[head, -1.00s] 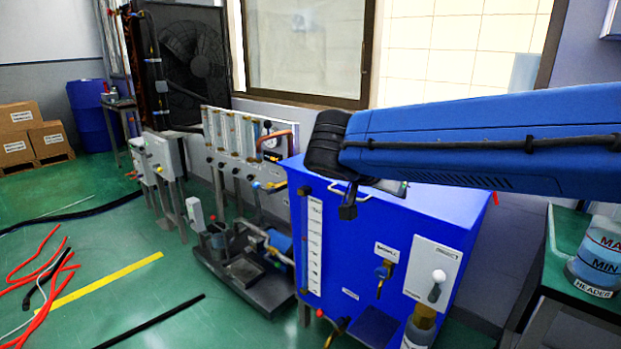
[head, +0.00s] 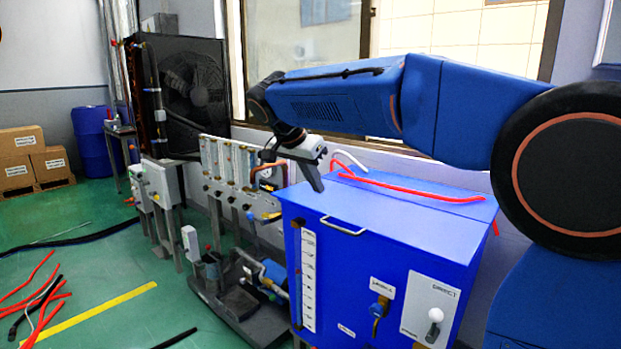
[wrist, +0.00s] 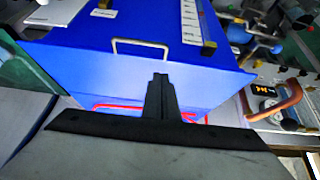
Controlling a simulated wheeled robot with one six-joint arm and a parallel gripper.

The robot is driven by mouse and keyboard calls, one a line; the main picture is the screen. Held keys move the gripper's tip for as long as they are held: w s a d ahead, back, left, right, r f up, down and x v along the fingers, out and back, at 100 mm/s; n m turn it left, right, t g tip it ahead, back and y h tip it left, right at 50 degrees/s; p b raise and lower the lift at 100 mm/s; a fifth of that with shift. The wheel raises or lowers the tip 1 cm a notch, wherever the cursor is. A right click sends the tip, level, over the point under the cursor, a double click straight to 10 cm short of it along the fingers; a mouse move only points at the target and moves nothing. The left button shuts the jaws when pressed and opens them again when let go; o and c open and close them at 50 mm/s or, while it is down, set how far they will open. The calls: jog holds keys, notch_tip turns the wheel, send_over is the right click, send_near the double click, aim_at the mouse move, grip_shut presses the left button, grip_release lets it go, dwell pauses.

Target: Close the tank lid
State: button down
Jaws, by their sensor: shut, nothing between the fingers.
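The blue tank (head: 385,275) stands in front of my arm in the head view. Its blue lid (head: 400,222) lies flat across the top, with no visible gap at the front edge. A pale bar handle (head: 343,226) sits near the lid's front edge. It also shows in the wrist view (wrist: 140,47). My gripper (head: 317,183) is above the lid's left rear part, fingers pointing down, shut and empty. It is apart from the handle. In the wrist view my gripper (wrist: 160,85) hides part of the lid. Whether the fingertips touch the lid is unclear.
Red hoses (head: 410,187) lie over the tank's rear top, beside a white hose (head: 350,160). A panel of flow tubes (head: 228,165) stands left of the tank, with a pump stand (head: 240,300) on the floor. The window wall is close behind my arm.

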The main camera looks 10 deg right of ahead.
jog(key=x, duration=0.5)
jog(key=shift+s+a+f, duration=0.1)
jog(key=shift+a+f, duration=0.05)
jog(key=shift+f, duration=0.9)
jog(key=shift+s+a+f, duration=0.15)
jog(key=shift+f, duration=0.9)
